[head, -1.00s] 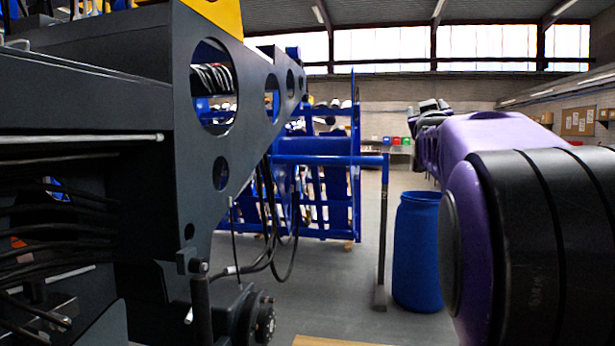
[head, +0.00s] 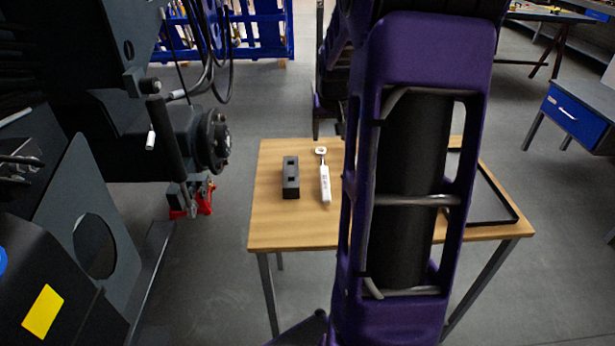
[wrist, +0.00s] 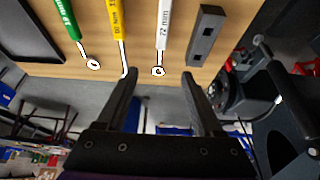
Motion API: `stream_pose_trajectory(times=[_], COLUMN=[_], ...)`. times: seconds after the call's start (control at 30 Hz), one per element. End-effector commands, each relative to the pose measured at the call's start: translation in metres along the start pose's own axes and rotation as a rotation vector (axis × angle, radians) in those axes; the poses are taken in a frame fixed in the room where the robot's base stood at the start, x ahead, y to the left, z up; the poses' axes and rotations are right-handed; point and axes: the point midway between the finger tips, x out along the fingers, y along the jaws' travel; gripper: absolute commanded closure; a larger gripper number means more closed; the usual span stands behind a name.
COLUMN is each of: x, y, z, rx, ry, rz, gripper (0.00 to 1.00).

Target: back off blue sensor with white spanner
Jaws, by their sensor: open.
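The white spanner (head: 324,178) lies on the wooden table in the head view, its ring end toward the far edge. It also shows in the wrist view (wrist: 163,30), with its ring end nearest my gripper. My gripper (wrist: 160,75) is open and empty in the wrist view, with the white spanner's ring between and beyond its fingertips. I cannot tell the height gap. In the head view my purple arm hides the gripper. The blue sensor is not identifiable in these frames.
The wooden table (head: 285,232) also carries a black slotted block (head: 290,178), a black tray (head: 490,190), a yellow spanner (wrist: 119,20) and a green spanner (wrist: 67,20). The dark harvester chassis (head: 100,140) stands left of the table, with open floor between.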

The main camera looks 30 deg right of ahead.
Motion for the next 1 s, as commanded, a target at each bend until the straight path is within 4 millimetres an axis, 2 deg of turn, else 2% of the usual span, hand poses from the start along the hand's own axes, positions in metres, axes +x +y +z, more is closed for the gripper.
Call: stream_pose_trajectory(times=[0.17,0.6,0.7,0.93,1.0], x=[0.012,0.103,0.117,0.132,0.141], y=[0.002,0.001,0.001,0.001,0.001], z=[0.015,0.019,0.018,0.019,0.022], rx=[0.011,0.009,0.009,0.009,0.009], ry=[-0.045,-0.044,-0.042,-0.040,-0.042], rz=[-0.003,-0.004,-0.003,-0.003,-0.003], gripper=[0.31,0.31,0.31,0.31,0.31])
